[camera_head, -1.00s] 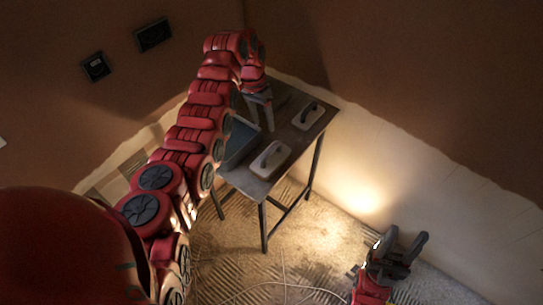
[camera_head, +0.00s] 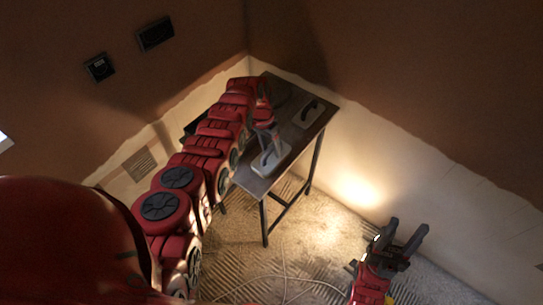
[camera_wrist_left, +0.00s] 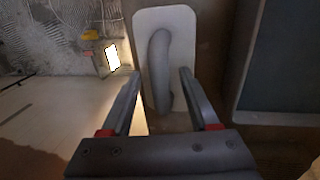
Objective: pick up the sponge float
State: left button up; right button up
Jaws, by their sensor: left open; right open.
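Two floats lie on the small dark table (camera_head: 317,128). The nearer float (camera_head: 283,154) has a pale base with rounded corners and a curved grey handle; the farther float (camera_head: 302,121) has a dark handle. I cannot tell from their faces which is the sponge float. My left gripper (camera_head: 269,142) is open over the nearer one. In the left wrist view the nearer float (camera_wrist_left: 182,32) lies below the open fingers, its handle (camera_wrist_left: 160,60) running lengthwise between them, with no clear contact. My right gripper (camera_head: 408,228) is open and empty, low at the right, away from the table.
A dark tub (camera_wrist_left: 285,70) stands beside the nearer float; my left arm mostly hides it in the head view. Plastered walls (camera_head: 380,140) meet behind the table. Cables (camera_head: 283,275) lie on the ridged floor. A bright lamp (camera_wrist_left: 112,57) shows in the wrist view.

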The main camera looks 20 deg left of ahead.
pick_arm(q)
jog(key=shift+s+d+f, duration=0.1)
jog(key=shift+f, duration=0.35)
grip_shut()
dwell(1.1)
